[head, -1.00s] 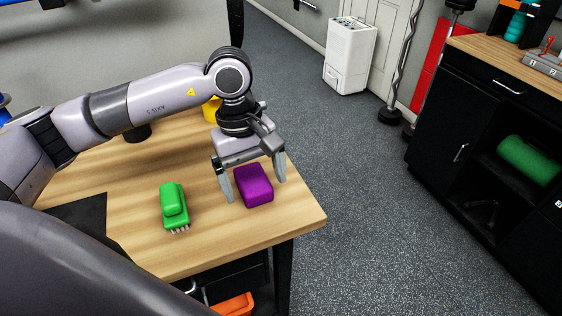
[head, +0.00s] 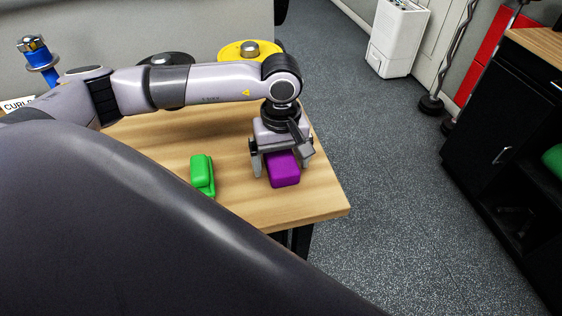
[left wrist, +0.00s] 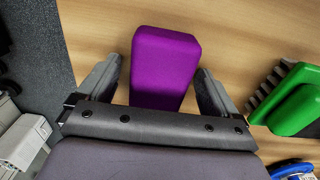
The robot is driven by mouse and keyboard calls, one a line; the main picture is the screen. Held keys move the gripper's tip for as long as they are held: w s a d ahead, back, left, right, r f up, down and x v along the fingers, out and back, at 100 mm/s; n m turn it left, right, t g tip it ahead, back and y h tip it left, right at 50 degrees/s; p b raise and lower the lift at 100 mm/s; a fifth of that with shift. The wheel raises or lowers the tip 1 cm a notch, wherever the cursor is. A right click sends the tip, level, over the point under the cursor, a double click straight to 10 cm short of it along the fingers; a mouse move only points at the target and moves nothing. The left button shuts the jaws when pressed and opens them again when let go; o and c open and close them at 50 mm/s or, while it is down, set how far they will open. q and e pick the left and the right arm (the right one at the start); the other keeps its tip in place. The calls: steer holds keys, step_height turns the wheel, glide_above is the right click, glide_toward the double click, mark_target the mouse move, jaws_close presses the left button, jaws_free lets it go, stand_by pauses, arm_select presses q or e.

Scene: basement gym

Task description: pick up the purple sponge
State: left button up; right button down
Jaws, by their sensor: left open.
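The purple sponge (head: 284,171) lies on the wooden table (head: 240,205) near its right end. My left gripper (head: 283,172) is open and low over it, with one finger on each side. In the left wrist view the sponge (left wrist: 164,62) shows between the two fingers (left wrist: 158,85), with its lower part hidden behind the gripper's body. A small gap shows on each side there, wider on the left than on the right. My right gripper is not in view.
A green brush (head: 202,174) lies left of the sponge and also shows in the left wrist view (left wrist: 298,100). A yellow weight disc (head: 232,52) and a dark one (head: 165,60) are behind my arm. The table's right edge is close to the gripper.

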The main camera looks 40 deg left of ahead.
mark_target(281, 158)
arm_select(q)
steer(key=shift+c, duration=0.3)
steer(key=c, duration=1)
steer(key=shift+o, duration=0.2)
steer(key=shift+r, duration=0.1)
step_height(281, 158, up, 20)
steer(key=shift+b, duration=0.35)
